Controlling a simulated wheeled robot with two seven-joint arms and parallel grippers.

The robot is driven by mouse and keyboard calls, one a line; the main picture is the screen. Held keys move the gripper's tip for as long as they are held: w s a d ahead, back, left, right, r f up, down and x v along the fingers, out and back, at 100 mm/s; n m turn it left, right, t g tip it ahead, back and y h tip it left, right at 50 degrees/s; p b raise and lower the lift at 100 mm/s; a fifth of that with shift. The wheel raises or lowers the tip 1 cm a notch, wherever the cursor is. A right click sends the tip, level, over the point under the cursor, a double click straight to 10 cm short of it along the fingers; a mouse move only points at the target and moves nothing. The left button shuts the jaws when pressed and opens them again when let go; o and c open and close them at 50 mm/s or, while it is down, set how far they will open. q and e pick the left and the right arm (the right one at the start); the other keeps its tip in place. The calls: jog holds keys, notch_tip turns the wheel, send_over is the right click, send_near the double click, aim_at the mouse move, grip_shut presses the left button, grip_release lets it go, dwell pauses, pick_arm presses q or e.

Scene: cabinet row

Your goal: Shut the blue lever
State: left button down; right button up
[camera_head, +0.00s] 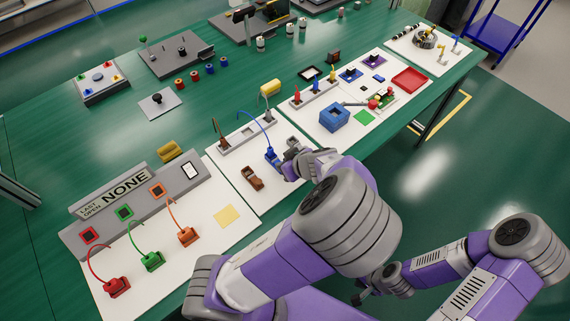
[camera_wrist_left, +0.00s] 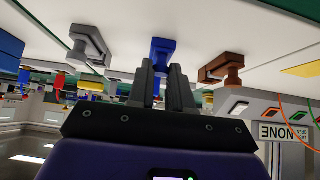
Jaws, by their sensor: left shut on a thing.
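The blue lever (camera_head: 272,157) stands on a white panel in the middle of the table, between a brown lever (camera_head: 252,178) and a grey lever (camera_wrist_left: 91,46). My left gripper (camera_head: 289,165) is at the blue lever, partly covering it in the head view. In the left wrist view, which looks upside down, the blue lever (camera_wrist_left: 162,48) shows between and behind the two fingers (camera_wrist_left: 166,84), which are shut on it. Its exact angle is hard to tell. My right gripper (camera_head: 366,292) hangs low at the bottom, away from the table; its fingers are too small to read.
The brown lever is close beside my left gripper. A grey socket strip (camera_head: 246,132) with cables lies behind. A panel with red (camera_head: 116,286), green and orange plugs is at the left. A blue box (camera_head: 334,117) and a red tray (camera_head: 409,80) are farther right.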

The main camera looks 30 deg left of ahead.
pick_arm(q)
jog(key=c, duration=1)
grip_release()
jog(key=p+v, duration=0.3)
jog(key=v, duration=0.4)
jog(key=shift+d+r, duration=0.15)
jog(key=shift+r, duration=0.05)
